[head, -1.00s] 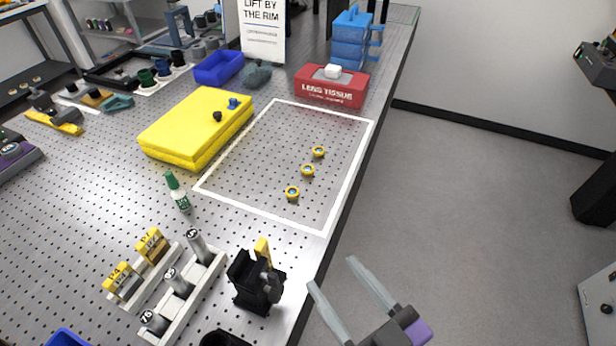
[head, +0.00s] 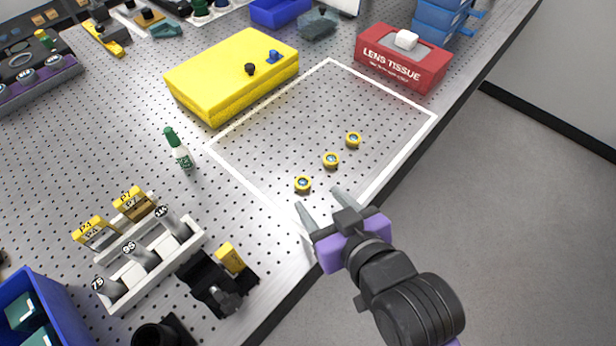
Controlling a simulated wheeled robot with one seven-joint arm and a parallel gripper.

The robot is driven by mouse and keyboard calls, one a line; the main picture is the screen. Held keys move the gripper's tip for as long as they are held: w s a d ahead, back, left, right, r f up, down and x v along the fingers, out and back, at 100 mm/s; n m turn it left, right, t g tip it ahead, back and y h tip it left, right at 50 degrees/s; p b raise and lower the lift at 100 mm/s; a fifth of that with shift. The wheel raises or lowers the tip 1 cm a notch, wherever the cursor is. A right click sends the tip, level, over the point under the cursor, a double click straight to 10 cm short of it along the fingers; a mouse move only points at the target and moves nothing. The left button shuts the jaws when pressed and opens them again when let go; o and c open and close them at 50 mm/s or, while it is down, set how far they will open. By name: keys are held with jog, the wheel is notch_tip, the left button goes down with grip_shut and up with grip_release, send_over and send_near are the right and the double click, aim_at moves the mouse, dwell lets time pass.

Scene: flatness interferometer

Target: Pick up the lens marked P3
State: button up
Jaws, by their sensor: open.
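Three small yellow-rimmed round lenses lie in a slanted row inside the white outlined area: a near one (head: 303,184), a middle one (head: 331,160) and a far one (head: 353,140). I cannot read any mark on them. Yellow tagged pieces (head: 134,203) (head: 92,232) stand in a white rack; one tag seems to read P4, and I cannot read P3 on either. Another yellow piece (head: 230,257) sits at a black mount, its mark unreadable. My gripper (head: 318,198) is open and empty, its fingertips just in front of the near lens in the picture. I cannot tell its height.
A yellow foam block (head: 225,80) with two small knobs lies behind left. A red lens tissue box (head: 400,62) stands behind right. A green-capped bottle (head: 180,155) is at left. A white rack (head: 150,265) of posts and the black mount (head: 208,285) are in front.

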aim_at(303, 182)
jog(key=x, duration=0.7)
jog(key=shift+w+a+p, duration=0.2)
jog(key=shift+a+p, duration=0.05)
jog(key=shift+p, duration=0.15)
jog(key=shift+c, duration=0.5)
jog(key=shift+r, duration=0.1)
grip_shut()
